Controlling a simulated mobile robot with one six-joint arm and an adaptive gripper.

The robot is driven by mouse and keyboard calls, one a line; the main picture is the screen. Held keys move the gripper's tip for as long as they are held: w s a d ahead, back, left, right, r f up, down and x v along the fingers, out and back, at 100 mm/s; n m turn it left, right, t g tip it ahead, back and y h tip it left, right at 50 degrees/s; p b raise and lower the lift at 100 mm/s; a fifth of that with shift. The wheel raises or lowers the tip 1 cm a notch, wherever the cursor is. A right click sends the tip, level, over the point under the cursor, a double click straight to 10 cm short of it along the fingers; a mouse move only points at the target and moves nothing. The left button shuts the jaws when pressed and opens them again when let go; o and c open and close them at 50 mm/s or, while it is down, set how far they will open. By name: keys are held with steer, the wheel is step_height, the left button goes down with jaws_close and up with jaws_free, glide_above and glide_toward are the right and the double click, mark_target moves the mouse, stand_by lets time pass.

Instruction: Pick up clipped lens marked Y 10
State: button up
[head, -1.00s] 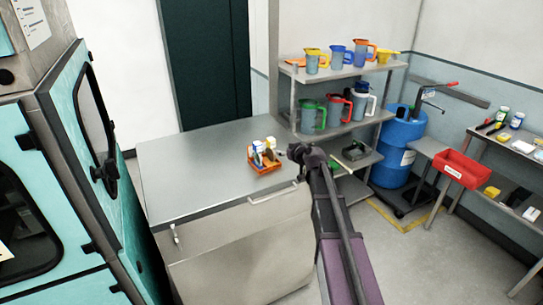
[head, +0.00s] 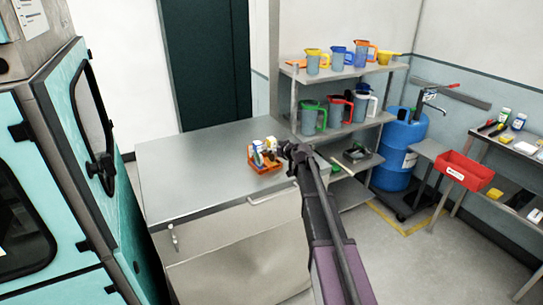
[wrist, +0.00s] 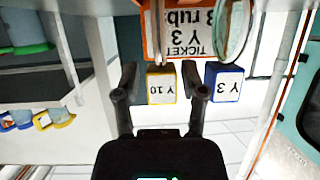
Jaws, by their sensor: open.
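The clip marked Y 10 (wrist: 161,88) is a yellow-edged block with a white face, upside down in the wrist view. It lies between the two fingers of my gripper (wrist: 162,72), with a visible space on each side. Its lens is hard to make out. A blue clip marked Y 3 (wrist: 225,84) is just right of the right finger, with a round clear lens (wrist: 235,30) beside it. An orange tray (wrist: 152,45) labelled TICKET Y 3 is behind them. In the head view, my open gripper (head: 284,150) is at the right side of the orange tray (head: 266,168).
The tray stands on a steel counter (head: 200,175) with clear room to its left. A shelf (head: 350,128) with several jugs stands behind on the right. A turquoise machine (head: 60,240) is at the left. A red bin (head: 465,170) is far right.

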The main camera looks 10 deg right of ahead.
mark_target(269, 158)
steer(key=shift+b+x, duration=1.05)
steer(key=shift+x, duration=1.55)
jaws_close()
